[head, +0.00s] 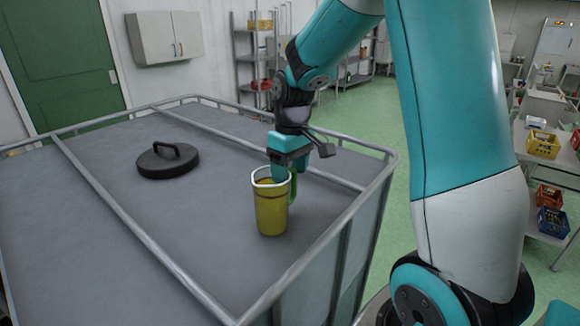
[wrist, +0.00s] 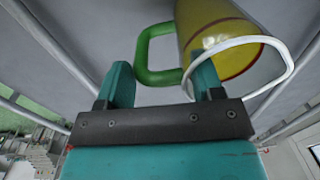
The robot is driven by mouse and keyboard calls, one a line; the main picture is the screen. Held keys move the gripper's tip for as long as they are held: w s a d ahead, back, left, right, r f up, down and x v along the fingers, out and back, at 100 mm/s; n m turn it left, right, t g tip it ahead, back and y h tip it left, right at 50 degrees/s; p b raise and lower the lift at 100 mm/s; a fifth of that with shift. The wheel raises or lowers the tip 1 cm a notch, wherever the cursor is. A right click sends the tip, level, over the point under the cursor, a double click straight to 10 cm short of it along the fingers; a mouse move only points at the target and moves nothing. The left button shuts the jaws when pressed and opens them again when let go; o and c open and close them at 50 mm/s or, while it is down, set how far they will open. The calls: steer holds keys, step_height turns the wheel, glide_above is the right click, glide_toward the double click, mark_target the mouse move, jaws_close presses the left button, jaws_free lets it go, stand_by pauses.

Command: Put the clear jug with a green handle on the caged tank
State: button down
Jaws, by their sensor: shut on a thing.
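The clear jug (head: 272,212) has a white rim, yellow contents or tint and a green handle (head: 293,187). It is upright over the near right part of the top of the caged tank (head: 110,215). I cannot tell whether its base touches the top. My gripper (head: 283,172) comes down from above at the rim, on the handle side, and is shut on the jug. In the wrist view, the jug (wrist: 205,25) is at the upper right. One finger of my gripper (wrist: 163,85) overlaps its mouth, and the green handle (wrist: 142,50) shows between the fingers.
A round black lid with a handle (head: 168,160) lies on the tank's top, left of the jug. Metal bars edge and cross the top. Bare grey surface lies between lid and jug. Shelves with crates (head: 545,145) stand at the right, beyond green floor.

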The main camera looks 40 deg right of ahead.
steer(key=shift+f, duration=0.15)
steer(key=shift+c, duration=1.2)
jaws_free()
steer(key=shift+r, duration=0.2)
step_height(320, 180, up, 12)
steer(key=b, duration=0.2)
steer(key=s+a+f+n+y, duration=0.1)
steer(key=s+a+f+n, duration=0.1)
steer(key=s+a, duration=0.8)
steer(key=s+a+f+n+y, duration=0.2)
steer(key=s+a+f, duration=0.3)
steer(key=s+a, duration=0.5)
steer(key=a+n, duration=0.1)
steer(key=a, duration=0.2)
steer(key=shift+s+y, duration=0.2)
steer(key=shift+y, duration=0.1)
steer(key=shift+a+f, duration=0.1)
steer(key=shift+f, duration=0.1)
